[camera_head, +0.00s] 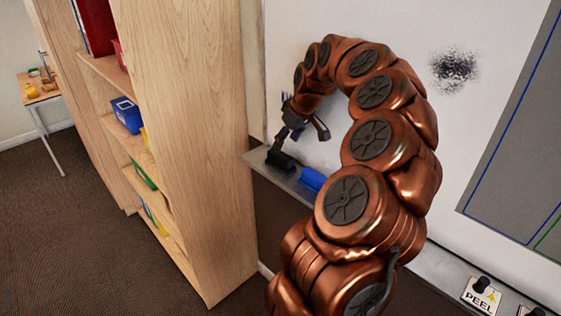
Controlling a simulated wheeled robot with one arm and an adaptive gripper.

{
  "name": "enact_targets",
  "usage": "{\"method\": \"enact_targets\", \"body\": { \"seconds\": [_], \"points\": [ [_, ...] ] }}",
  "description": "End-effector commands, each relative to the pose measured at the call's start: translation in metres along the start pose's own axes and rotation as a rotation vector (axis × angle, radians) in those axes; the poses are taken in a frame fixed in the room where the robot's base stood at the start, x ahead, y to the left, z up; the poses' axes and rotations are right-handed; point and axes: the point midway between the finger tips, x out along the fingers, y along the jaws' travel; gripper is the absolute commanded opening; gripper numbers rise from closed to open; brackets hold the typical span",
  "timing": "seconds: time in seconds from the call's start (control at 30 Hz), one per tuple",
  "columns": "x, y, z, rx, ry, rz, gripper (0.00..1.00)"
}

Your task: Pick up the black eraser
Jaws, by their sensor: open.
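A small black block, which looks like the black eraser (282,161), lies on the grey ledge (256,157) below the whiteboard, near its left end. My gripper (299,143) is at the end of my copper-coloured arm, by the whiteboard just above the ledge. Its dark fingers are spread. One finger reaches down close to the black block and the other points out to the right. I cannot tell whether the near finger touches the block, as both are dark and overlap. Nothing shows held between the fingers.
A blue block (312,179) lies on the ledge just right of the black one. A tall wooden shelf (205,140) stands close on the left. The whiteboard (400,50) has a black smudge (455,70). Labelled holders (482,296) are at lower right.

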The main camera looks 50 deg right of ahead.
Motion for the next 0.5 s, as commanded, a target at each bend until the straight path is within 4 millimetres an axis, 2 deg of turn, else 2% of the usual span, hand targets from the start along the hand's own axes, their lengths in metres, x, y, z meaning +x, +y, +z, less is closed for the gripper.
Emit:
{"method": "enact_targets", "body": {
  "seconds": [0.5],
  "points": [
    [0.041, 0.003, 0.001, 0.001, -0.002, 0.001, 0.65]
  ]
}}
